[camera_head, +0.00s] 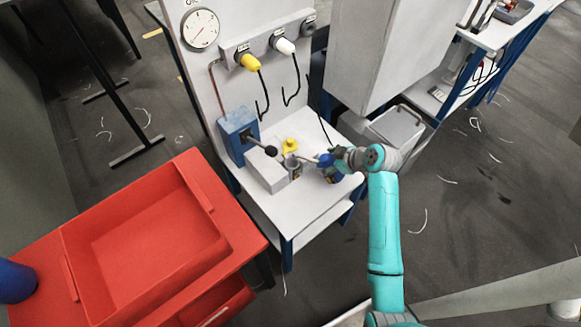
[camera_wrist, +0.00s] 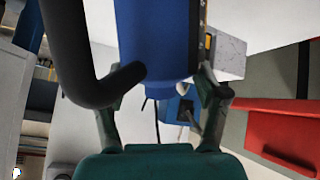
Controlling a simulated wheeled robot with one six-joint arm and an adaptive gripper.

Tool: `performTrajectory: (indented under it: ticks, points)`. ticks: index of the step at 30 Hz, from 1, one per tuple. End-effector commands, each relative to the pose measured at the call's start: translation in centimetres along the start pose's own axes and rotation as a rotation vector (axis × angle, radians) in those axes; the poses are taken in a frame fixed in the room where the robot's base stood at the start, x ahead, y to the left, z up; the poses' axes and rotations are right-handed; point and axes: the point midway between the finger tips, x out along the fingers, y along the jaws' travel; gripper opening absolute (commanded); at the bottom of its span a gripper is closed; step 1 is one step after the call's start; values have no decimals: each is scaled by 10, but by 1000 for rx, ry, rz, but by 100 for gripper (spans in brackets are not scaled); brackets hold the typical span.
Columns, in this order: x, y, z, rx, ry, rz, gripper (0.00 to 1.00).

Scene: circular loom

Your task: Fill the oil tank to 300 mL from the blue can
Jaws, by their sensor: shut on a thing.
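The blue can (camera_head: 330,174) is in my gripper (camera_head: 340,158) just right of the oil tank. In the wrist view the blue can (camera_wrist: 158,35) fills the top middle between my gripper's fingers (camera_wrist: 165,85), with a black curved handle at its left. A thin spout seems to reach left from the can toward the filler neck (camera_head: 292,163) of the light grey oil tank (camera_head: 266,174). I cannot tell whether the spout is inside the neck or whether oil flows. A yellow cap (camera_head: 290,146) sits behind the neck. The oil level is too small to read.
A blue pump block (camera_head: 238,134) with a black-knobbed lever stands left of the tank. A round gauge (camera_head: 200,29) and yellow and white plugs with hanging cables are on the panel behind. A red tray (camera_head: 150,235) is at left front. The bench's front is clear.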

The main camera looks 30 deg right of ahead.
Motion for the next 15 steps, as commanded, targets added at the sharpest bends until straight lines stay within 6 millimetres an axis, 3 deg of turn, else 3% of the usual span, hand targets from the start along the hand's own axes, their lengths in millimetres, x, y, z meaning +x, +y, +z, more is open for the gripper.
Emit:
performTrajectory:
  ticks: [15]
  points:
    - [29, -8, 27, 138, 300, -58, 3]
